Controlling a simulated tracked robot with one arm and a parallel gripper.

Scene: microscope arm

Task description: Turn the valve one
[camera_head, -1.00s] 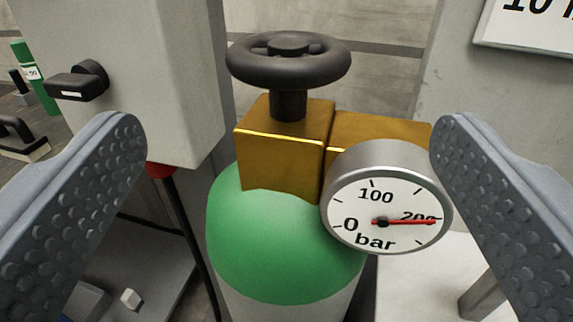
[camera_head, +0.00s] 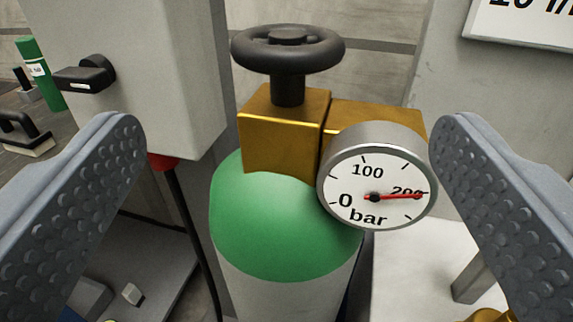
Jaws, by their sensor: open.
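A dark round valve handwheel (camera_head: 288,50) stands on a short stem above a brass valve block (camera_head: 285,130). The block sits on top of a green-shouldered gas cylinder (camera_head: 275,222) with a pale body. A round pressure gauge (camera_head: 378,178) marked "bar" is fixed at the block's right, its red needle near 200. My gripper (camera_head: 288,135) is open, with one finger at the left and one at the right of the picture. The handwheel lies ahead of and above the fingers, between them in the picture. Nothing is held, and no contact shows.
A grey box (camera_head: 150,80) with a black switch knob (camera_head: 84,74) is at the left of the valve. A white sign (camera_head: 525,22) is on the wall at top right. A black cable (camera_head: 190,235) hangs below the box.

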